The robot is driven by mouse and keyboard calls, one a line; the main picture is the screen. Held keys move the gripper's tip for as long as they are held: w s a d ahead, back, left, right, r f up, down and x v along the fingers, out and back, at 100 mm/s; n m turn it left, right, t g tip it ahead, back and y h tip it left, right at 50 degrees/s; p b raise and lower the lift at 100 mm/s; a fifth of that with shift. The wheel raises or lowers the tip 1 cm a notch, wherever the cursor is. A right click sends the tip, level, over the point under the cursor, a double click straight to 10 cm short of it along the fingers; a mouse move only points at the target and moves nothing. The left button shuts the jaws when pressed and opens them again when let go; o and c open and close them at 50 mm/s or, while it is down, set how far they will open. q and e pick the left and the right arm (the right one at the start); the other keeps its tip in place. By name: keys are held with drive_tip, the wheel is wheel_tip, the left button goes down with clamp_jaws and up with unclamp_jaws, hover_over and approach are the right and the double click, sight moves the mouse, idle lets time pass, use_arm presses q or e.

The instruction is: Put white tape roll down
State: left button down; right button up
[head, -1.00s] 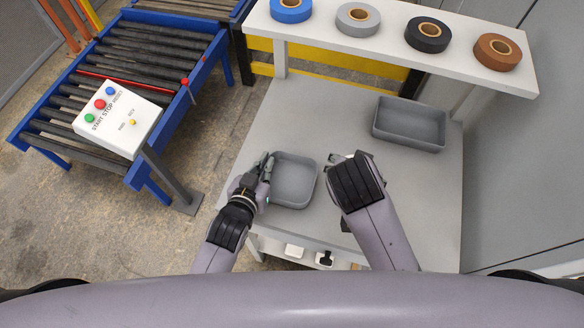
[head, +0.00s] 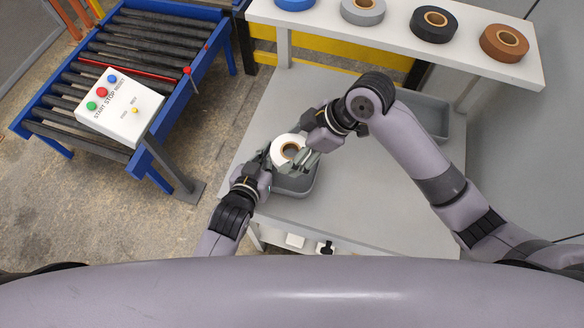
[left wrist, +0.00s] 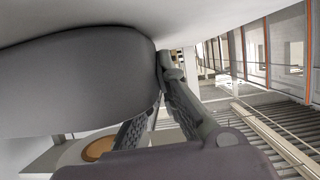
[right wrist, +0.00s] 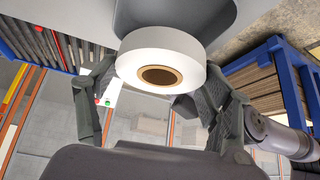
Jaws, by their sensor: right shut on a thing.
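The white tape roll (head: 289,147) is in my right gripper (head: 306,157), over the back part of the near grey tray (head: 296,188). In the right wrist view the roll (right wrist: 160,55) sits between the two fingers of the right gripper (right wrist: 160,98), its brown core facing the camera. A grey surface lies behind the roll there; I cannot tell whether the roll touches the tray. My left gripper (head: 266,163) is at the tray's left wall. In the left wrist view a large grey form partly hides its fingers (left wrist: 165,95), so its opening is unclear.
A raised white shelf (head: 390,38) holds blue, grey, black and brown tape rolls. A second grey tray (head: 430,112) stands at the back right, partly behind my right arm. A roller conveyor (head: 130,50) with a control box (head: 120,106) is at left. The table's right front is clear.

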wheel_tip(320, 180, down, 9)
drive_tip(key=shift+r, duration=0.15)
idle(0.4)
drive_tip(key=o, duration=1)
drive_tip(key=shift+o, duration=0.2)
drive_tip(key=v, duration=0.7)
drive_tip(key=shift+s+d+r, duration=0.1)
drive_tip(key=shift+d+r, duration=0.05)
drive_tip(key=shift+r, duration=0.1)
use_arm(q)
drive_tip(key=c, duration=2.3)
unclamp_jaws()
